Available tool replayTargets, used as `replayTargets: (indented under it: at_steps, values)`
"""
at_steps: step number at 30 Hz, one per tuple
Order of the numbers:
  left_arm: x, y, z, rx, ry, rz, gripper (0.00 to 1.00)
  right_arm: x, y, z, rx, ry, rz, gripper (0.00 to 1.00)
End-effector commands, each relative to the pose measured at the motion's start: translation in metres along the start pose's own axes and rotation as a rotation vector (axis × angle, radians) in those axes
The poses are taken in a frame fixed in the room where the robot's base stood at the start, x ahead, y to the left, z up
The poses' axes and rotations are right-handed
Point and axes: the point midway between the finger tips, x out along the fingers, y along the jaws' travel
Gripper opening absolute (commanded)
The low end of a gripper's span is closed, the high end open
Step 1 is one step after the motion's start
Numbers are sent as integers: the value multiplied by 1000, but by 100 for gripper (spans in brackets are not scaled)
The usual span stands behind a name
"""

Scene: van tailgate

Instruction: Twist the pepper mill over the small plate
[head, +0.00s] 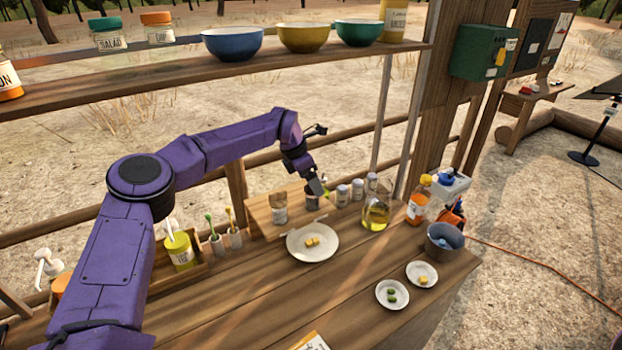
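My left gripper (316,187) reaches down at the back of the wooden counter, at a dark labelled container (312,201). The gripper partly hides this container's top, and I cannot tell whether the fingers are shut on it. A brown-topped container (279,210) with a pale label stands just left of it. I cannot tell which of these, if either, is the pepper mill. Two small white plates lie at the front right: one with green pieces (380,301), one with a yellow piece (412,281). A larger white plate (298,254) with yellow cubes lies nearer the gripper. My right gripper is not in view.
Several small jars (342,196), an oil jug (376,213), an orange bottle (417,207) and a grey bucket (444,241) crowd the back right. A caddy with a yellow bottle (180,250) stands left. A shelf with bowls (232,45) hangs above. The front counter is mostly clear.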

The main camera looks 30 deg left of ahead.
Motion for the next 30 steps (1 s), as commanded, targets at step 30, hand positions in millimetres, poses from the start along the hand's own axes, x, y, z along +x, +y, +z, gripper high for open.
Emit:
replayTargets:
  at_steps: [30]
  values:
    - [-76, 0, 0, -1, -1, 2, 81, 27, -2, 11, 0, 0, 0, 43]
